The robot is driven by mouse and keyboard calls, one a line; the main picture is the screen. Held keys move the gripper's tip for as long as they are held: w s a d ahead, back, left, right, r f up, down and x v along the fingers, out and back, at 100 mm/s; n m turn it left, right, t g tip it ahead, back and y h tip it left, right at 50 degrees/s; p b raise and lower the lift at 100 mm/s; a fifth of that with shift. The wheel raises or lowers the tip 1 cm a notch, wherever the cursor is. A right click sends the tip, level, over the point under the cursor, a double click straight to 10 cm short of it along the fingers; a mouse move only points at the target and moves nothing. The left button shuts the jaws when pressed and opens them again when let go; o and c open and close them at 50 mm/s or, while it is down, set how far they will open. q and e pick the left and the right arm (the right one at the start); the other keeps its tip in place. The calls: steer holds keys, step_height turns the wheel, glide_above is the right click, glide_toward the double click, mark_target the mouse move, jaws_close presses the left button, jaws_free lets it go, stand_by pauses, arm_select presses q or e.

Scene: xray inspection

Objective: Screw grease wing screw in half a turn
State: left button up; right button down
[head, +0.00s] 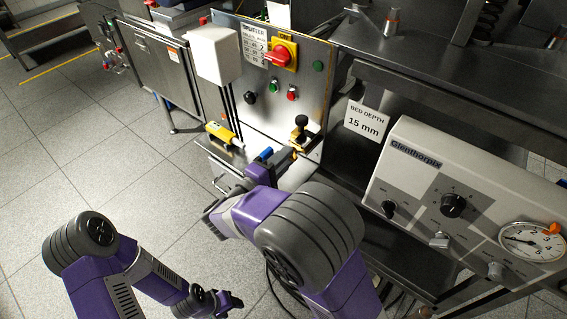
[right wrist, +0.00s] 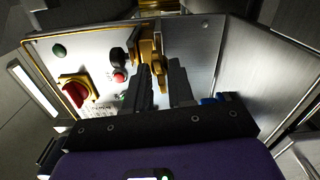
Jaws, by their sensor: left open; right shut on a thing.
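My right gripper (head: 272,163) reaches to the lower right of the steel control panel, below a black-topped brass fitting (head: 300,128). In the right wrist view its two dark fingers (right wrist: 162,80) stand close together at a brass-coloured part (right wrist: 150,52), closed on a piece that appears to be the grease wing screw. The fingers hide most of the screw, so its turn angle cannot be read. My left gripper (head: 226,302) is open and empty, low over the tiled floor and away from the panel.
The panel (head: 262,110) carries a red rotary switch (head: 283,53) and several buttons near the right gripper. A yellow-handled item (head: 221,132) lies to its left. A grey Glenthorpix console (head: 471,190) stands right. The floor (head: 130,165) at left is free.

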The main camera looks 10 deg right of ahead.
stand_by(0.5)
steer(key=c, duration=1.2)
jaws_free()
steer(key=shift+c, duration=0.2)
steer(key=shift+a, duration=0.1)
steer(key=p+v, duration=0.1)
steer(key=v, duration=0.6)
steer(key=shift+s+a, duration=0.2)
